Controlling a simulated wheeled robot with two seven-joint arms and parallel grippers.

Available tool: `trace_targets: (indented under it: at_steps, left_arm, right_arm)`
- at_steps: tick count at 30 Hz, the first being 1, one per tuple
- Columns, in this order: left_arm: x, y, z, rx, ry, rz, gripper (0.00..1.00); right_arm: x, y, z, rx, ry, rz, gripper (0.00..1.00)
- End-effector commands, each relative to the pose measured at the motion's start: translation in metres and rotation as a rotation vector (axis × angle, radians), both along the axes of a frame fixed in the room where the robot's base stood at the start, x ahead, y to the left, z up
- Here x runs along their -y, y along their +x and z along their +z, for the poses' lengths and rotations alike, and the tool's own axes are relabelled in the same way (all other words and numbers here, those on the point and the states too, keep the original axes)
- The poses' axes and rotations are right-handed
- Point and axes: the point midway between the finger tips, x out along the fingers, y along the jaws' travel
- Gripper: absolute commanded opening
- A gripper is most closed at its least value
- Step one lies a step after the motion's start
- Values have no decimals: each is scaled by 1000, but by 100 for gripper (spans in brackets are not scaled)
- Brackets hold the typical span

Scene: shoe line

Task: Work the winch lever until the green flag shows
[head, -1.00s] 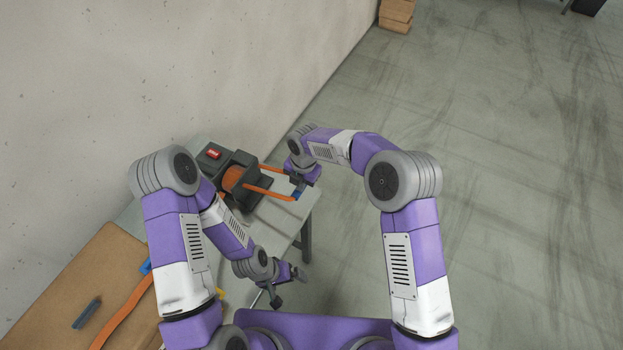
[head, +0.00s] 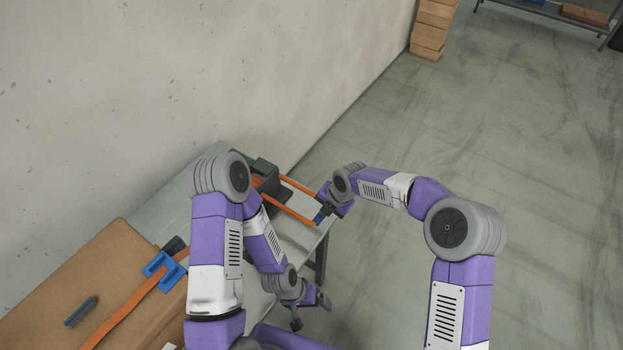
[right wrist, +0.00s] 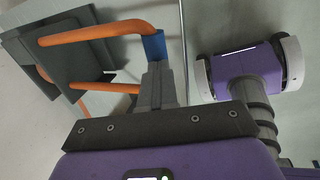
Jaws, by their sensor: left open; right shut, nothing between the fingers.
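The winch has a dark grey body (head: 268,184) on the far end of the table and is partly hidden by my left arm. Its orange lever (head: 290,208) is a two-armed frame with a blue grip (head: 321,217) at its end. No green flag shows. My right gripper (head: 326,210) is shut and empty at the blue grip. In the right wrist view its fingers (right wrist: 160,84) are close by the blue grip (right wrist: 153,46); I cannot tell whether they touch it. My left gripper (head: 311,312) is open and empty, low beside the table's right edge.
The grey table (head: 160,226) stands along the wall. An orange strap (head: 128,304) with a blue buckle (head: 163,270) and a dark small block (head: 81,311) lie on the brown board (head: 62,283). Cartons (head: 432,30) stand far back. The floor at right is clear.

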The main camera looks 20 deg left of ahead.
Motion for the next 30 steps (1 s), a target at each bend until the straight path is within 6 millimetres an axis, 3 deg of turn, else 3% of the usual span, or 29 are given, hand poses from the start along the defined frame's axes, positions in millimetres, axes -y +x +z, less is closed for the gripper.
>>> trace_targets:
  at_steps: [1,8,11,15,24,30]
  left_arm:
    - [0,0,-1,0,0,0,100]
    - [0,0,3,0,0,0,100]
    - [0,0,11,0,0,0,100]
    - [0,0,30,0,0,0,100]
    - [0,0,29,0,0,0,100]
    - [0,0,31,0,0,0,100]
  right_arm:
    - [6,-6,-14,-24,-22,2,0]
    - [9,-6,-8,-24,-23,1,0]
    - [12,-6,7,-19,-19,0,0]
    - [18,-7,42,-3,-7,-1,0]
    - [39,-12,103,3,-1,-2,0]
    - [47,-15,127,3,-1,0,0]
